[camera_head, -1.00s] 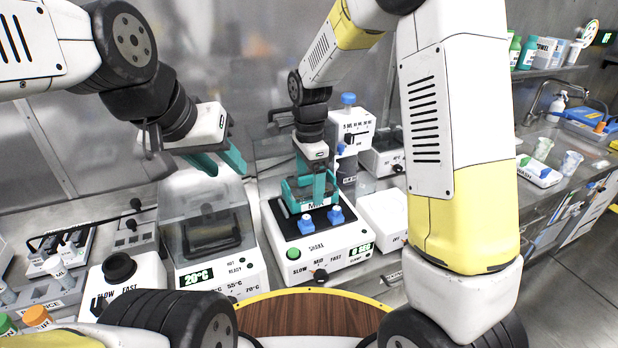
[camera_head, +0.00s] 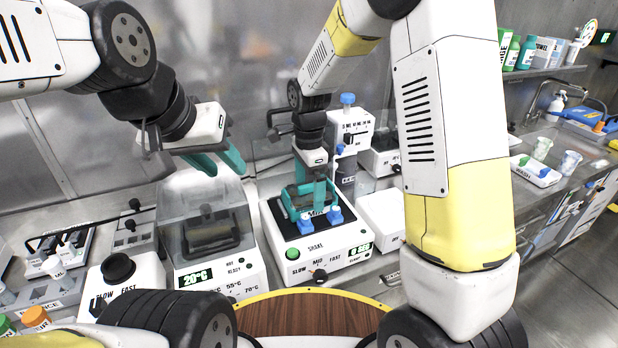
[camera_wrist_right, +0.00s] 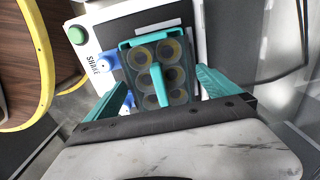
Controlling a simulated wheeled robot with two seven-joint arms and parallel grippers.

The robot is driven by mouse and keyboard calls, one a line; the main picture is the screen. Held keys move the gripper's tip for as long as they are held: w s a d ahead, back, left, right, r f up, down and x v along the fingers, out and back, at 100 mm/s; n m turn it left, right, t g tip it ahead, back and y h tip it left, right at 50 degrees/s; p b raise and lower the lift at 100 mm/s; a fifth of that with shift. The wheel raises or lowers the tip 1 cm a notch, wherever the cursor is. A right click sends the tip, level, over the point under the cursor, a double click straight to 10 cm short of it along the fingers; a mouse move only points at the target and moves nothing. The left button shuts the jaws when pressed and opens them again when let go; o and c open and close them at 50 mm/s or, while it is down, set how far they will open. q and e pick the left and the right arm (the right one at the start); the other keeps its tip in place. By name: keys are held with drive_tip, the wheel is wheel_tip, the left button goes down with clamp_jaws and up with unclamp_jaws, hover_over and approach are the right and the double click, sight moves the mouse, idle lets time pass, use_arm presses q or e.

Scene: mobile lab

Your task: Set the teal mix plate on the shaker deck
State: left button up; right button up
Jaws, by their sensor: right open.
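The teal mix plate (camera_head: 292,208) sits on the black deck of the white shaker (camera_head: 318,256), between the deck's blue clamps. In the right wrist view the plate (camera_wrist_right: 133,60) shows several round wells and a teal handle bar across its middle. My right gripper (camera_wrist_right: 163,80) is open over the plate, its fingers apart on either side and clear of the handle. In the head view the right gripper (camera_head: 318,196) partly hides the plate. My left gripper (camera_head: 228,163) is open and empty above the lidded heater unit, well left of the shaker.
The heater unit (camera_head: 222,272) with a clear cover stands left of the shaker. A white box (camera_head: 384,218) is close on its right, and a dispenser with a blue cap (camera_head: 347,99) stands behind. A round wooden surface with a yellow rim (camera_head: 300,318) lies in front.

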wheel_tip(320, 180, up, 11)
drive_tip(key=shift+f, duration=0.1)
drive_tip(key=s+d+r+n+t+y, duration=0.1)
drive_tip(key=s+d+r+n+t, duration=0.2)
drive_tip(key=s+d+n, duration=0.4)
drive_tip(key=s+d+r+n+t+y, duration=0.1)
drive_tip(key=s+d+r+n+t, duration=0.2)
drive_tip(key=s, duration=0.9)
drive_tip(key=d+r+n, duration=0.2)
drive_tip(key=d+n, duration=0.2)
drive_tip(key=shift+r, duration=0.35)
